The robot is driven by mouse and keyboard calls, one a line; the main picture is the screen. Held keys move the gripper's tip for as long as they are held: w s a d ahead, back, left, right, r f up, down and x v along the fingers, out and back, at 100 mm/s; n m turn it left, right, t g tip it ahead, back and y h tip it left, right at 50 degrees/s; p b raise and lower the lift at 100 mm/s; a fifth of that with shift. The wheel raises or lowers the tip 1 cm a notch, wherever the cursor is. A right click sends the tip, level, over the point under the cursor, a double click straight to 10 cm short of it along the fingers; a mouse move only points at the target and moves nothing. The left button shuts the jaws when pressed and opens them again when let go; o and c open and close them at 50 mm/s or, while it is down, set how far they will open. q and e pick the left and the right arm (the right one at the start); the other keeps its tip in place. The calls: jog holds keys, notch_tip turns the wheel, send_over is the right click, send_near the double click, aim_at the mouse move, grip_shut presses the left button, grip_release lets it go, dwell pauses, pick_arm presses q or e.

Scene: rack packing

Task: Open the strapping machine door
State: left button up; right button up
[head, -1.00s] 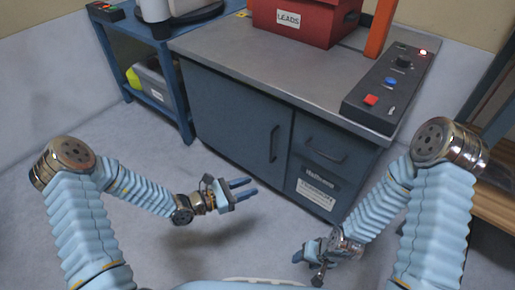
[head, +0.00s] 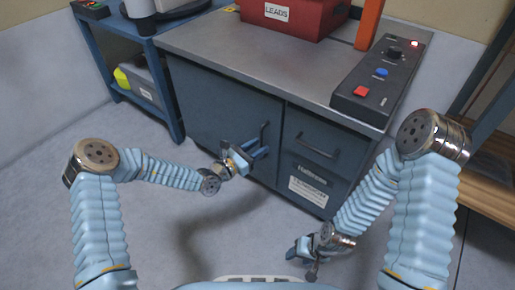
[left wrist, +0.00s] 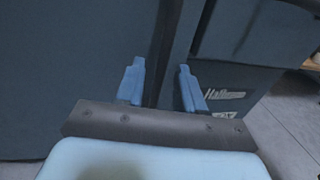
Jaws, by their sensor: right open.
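The strapping machine's dark grey-blue door (head: 215,110) is closed, with a vertical dark bar handle (head: 265,132) near its right edge. My left gripper (head: 257,152) is at the lower part of this handle, its blue fingers pointing at the door. In the left wrist view the fingers (left wrist: 160,85) are spread apart, with a dark upright bar (left wrist: 166,40), seemingly the handle, showing between them. I cannot tell whether they touch it. My right gripper (head: 300,250) is open and empty, low over the floor in front of the machine.
A drawer with a handle (head: 317,146) and a labelled panel (head: 308,190) lie right of the door. On top are a red box (head: 295,18) and a control panel (head: 377,85). A blue shelf cart (head: 165,60) stands left. The floor before the door is clear.

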pick_arm(q)
jog(key=shift+d, duration=0.1)
grip_shut()
dwell(0.4)
